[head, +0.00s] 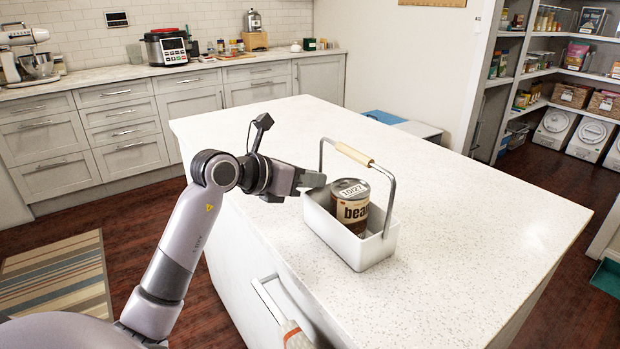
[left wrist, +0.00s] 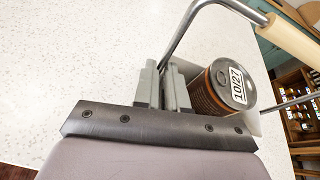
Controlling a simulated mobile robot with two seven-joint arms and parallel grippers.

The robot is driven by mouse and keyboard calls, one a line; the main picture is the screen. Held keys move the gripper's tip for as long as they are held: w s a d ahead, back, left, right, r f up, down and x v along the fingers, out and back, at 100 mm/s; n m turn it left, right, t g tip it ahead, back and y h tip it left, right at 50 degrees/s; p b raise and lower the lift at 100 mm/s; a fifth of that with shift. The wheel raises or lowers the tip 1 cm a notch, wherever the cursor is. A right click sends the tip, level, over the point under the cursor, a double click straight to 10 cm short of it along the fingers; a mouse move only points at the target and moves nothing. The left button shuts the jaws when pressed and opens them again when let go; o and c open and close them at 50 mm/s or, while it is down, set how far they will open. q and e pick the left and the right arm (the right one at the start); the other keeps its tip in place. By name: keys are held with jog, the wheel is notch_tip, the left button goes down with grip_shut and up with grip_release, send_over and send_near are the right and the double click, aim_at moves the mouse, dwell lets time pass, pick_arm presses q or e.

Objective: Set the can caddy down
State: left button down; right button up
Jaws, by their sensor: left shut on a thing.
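The can caddy (head: 340,239) is a white open box with a grey metal handle and a wooden grip (head: 354,154). It is upright, over or on the white island top near its left edge; I cannot tell if its base touches. One bean can (head: 349,211) stands inside, its lid marked 10/27; the can also shows in the left wrist view (left wrist: 230,82). My left gripper (head: 314,181) is shut on the caddy's left end, where the metal handle side (left wrist: 172,42) comes down between the fingers (left wrist: 165,88). My right gripper is not in view.
The island top (head: 450,215) is clear to the right of and behind the caddy. A towel (head: 296,336) hangs on a rail on the island's near side. Counters with appliances stand at the back left, and pantry shelves (head: 540,70) at the back right.

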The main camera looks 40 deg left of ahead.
pick_arm(q)
jog(key=shift+r, duration=0.15)
jog(key=shift+f, duration=0.2)
jog(key=c, duration=1.2)
grip_release()
jog(key=shift+r, duration=0.1)
jog(key=shift+s+a+r, duration=0.1)
jog(key=shift+s, duration=0.05)
jog(key=shift+b+v, duration=0.6)
jog(key=shift+v, duration=5.3)
jog(key=shift+s, duration=0.1)
